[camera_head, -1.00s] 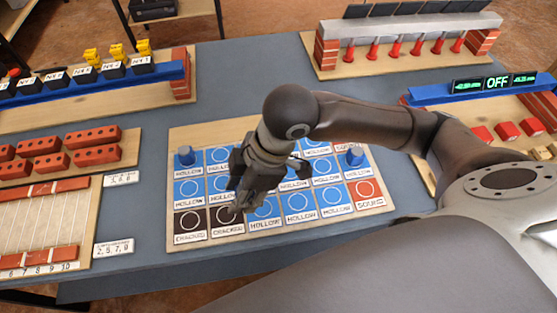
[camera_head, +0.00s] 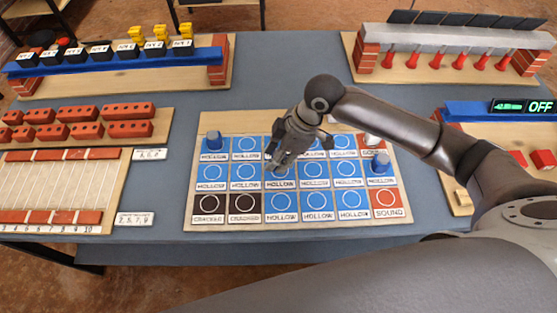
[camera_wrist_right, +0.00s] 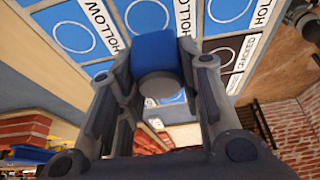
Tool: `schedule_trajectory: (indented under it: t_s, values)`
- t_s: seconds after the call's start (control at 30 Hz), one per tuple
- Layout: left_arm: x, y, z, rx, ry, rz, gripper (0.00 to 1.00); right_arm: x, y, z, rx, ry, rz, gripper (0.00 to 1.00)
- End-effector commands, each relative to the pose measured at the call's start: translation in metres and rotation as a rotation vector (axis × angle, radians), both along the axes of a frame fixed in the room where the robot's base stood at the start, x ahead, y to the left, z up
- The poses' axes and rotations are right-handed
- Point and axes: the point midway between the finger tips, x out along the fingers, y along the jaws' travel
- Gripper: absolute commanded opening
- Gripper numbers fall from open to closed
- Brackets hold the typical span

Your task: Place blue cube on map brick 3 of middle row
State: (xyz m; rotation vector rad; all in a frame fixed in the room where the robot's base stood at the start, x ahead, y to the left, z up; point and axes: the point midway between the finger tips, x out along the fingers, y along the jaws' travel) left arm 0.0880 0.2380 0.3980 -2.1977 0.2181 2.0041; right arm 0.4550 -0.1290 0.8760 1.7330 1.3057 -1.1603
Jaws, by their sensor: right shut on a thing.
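The map board (camera_head: 205,122) lies on the table with three rows of labelled bricks, mostly blue and marked HOLLOW. My right gripper (camera_head: 278,163) is over brick 3 of the middle row (camera_head: 281,184) and partly hides it. In the right wrist view the gripper (camera_wrist_right: 155,85) is shut on a blue cube (camera_wrist_right: 155,52) with a grey round end. In the head view the held cube is largely hidden, and I cannot tell whether it touches the brick. Other blue pieces stand at the board's top left (camera_head: 213,141) and middle-row right end (camera_head: 380,163). My left gripper is not in view.
Red bricks (camera_head: 130,111) and a string rack (camera_head: 60,187) lie left of the board. A blue beam (camera_head: 120,66) stands behind left, a grey beam on brick piers (camera_head: 450,40) behind right. A panel reading OFF (camera_head: 541,106) is at right.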

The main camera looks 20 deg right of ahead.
Motion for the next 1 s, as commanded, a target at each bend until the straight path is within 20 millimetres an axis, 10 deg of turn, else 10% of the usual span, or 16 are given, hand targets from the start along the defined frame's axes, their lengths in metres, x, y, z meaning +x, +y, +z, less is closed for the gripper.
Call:
schedule_trajectory:
  t_s: [0.77, 0.8, 1.0]
  values:
    - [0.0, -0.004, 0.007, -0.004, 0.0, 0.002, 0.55, 0.006, -0.004, -0.043, 0.0, 0.0, 0.001, 0.09]
    - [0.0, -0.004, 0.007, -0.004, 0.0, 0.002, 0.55, 0.006, -0.004, -0.043, 0.0, -0.001, 0.001, 0.39]
    - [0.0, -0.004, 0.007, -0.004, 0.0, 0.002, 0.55, 0.006, -0.004, -0.043, 0.0, 0.0, 0.001, 0.55]
